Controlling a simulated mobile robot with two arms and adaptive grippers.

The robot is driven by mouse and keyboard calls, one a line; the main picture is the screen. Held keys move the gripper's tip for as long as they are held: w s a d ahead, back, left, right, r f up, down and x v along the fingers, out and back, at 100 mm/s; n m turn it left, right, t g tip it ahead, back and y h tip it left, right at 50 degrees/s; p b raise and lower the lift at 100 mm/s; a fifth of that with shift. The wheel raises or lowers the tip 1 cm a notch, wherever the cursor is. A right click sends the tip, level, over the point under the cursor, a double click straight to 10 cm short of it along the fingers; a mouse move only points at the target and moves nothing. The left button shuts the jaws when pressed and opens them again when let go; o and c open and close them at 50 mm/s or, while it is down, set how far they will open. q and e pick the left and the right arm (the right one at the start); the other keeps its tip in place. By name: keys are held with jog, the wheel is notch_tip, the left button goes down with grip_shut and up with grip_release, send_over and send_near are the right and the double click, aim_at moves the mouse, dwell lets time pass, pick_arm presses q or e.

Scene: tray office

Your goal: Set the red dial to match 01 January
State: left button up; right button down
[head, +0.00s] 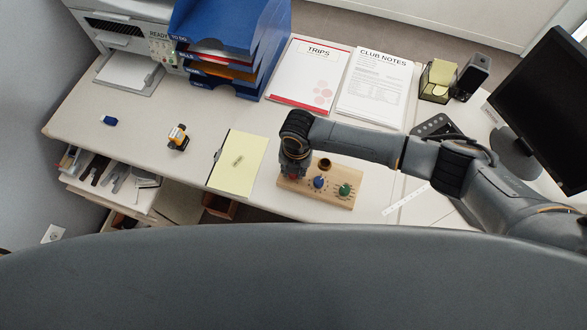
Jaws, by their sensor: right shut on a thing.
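A wooden board (338,201) with dials lies on the desk, right of the yellow pad. A blue dial (319,182) and a green dial (345,190) show on it. The red dial (292,177) is at the board's left end, mostly hidden under my right gripper (292,174). My right arm comes in from the right, and its gripper points down, shut on the red dial. The dial's setting is too small and covered to read. A brown round knob (325,164) stands at the board's back edge. My left gripper is not in view.
A yellow pad (245,155) lies left of the board. A yellow-black object (177,137) and a blue object (109,120) lie farther left. Blue stacked trays (225,84), a printer (140,45) and papers (312,75) stand behind. A monitor (545,100) stands at right.

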dwell(0.3)
jog(key=c, duration=1.1)
grip_release()
jog(key=shift+o, duration=0.2)
jog(key=shift+r, duration=0.35)
notch_tip(320, 180, up, 11)
jog(key=shift+d+r, duration=0.15)
jog(key=shift+d, duration=0.2)
jog(key=shift+s, duration=0.1)
